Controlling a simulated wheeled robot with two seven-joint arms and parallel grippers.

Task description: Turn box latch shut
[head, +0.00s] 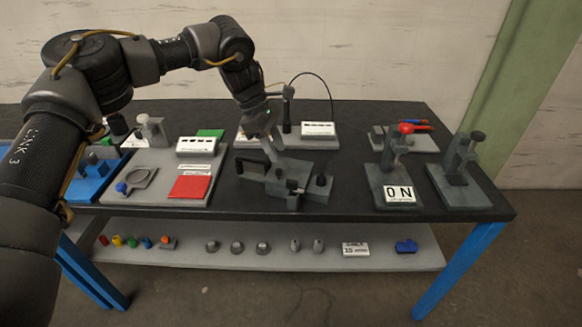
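My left arm comes in from the left, and my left gripper (270,148) points down over the middle of the table. It is just above or touching the back of a grey fixture (307,172) with flat plates and short dark posts. The gap between its fingers is too small to make out, and I cannot tell whether it touches the fixture. No part is clearly recognisable as the box latch; it may be on this fixture or hidden by the gripper. My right gripper is not in view.
The dark table (345,208) carries a grey board with a red square (190,187) at left. A lower shelf (130,252) holds several small parts. Table between fixture and stands is clear.

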